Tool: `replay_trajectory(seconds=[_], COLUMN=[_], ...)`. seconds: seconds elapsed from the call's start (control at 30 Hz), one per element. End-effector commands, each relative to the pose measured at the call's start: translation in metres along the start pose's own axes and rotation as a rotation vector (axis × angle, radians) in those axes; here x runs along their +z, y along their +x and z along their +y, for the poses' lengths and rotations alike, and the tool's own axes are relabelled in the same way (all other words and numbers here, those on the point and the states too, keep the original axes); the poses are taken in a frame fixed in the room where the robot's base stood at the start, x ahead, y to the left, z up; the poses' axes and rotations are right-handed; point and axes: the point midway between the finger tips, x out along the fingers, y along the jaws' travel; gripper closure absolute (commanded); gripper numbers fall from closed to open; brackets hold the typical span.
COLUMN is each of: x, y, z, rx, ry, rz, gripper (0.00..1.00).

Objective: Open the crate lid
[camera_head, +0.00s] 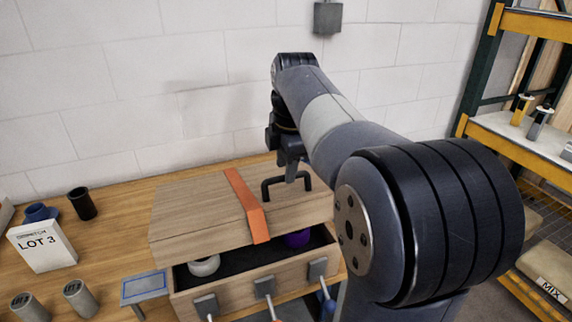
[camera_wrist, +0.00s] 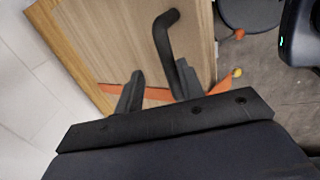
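The wooden crate (camera_head: 240,289) stands on the table. Its wooden lid (camera_head: 190,215) covers most of the top, with an orange strap (camera_head: 245,205) across it. A dark gap shows between the lid's front edge and the crate's front wall; I cannot tell whether the lid is raised or set back. A black bar handle (camera_head: 267,190) stands on the lid; it also shows in the wrist view (camera_wrist: 164,38). My gripper (camera_head: 291,172) is over the lid beside the handle. Its fingers (camera_wrist: 157,82) are apart, the right one overlapping the handle's near end in the wrist view.
A white ring-like item (camera_head: 204,266) and a purple item (camera_head: 297,239) show inside the crate. Several latch plates with levers (camera_head: 317,268) line its front. A LOT 3 sign (camera_head: 42,246), dark cup (camera_head: 81,203) and grey cylinders (camera_head: 80,298) stand at left. A shelf (camera_head: 520,135) stands at right.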

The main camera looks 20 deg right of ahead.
Motion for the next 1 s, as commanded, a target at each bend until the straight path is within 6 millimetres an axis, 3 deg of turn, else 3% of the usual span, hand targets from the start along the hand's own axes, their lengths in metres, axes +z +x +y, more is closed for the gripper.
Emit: replay_trajectory(seconds=[1.0], x=[0.000], y=[-0.071], z=[0.020], rx=[0.000], ry=[0.000], rz=[0.000], gripper=[0.64])
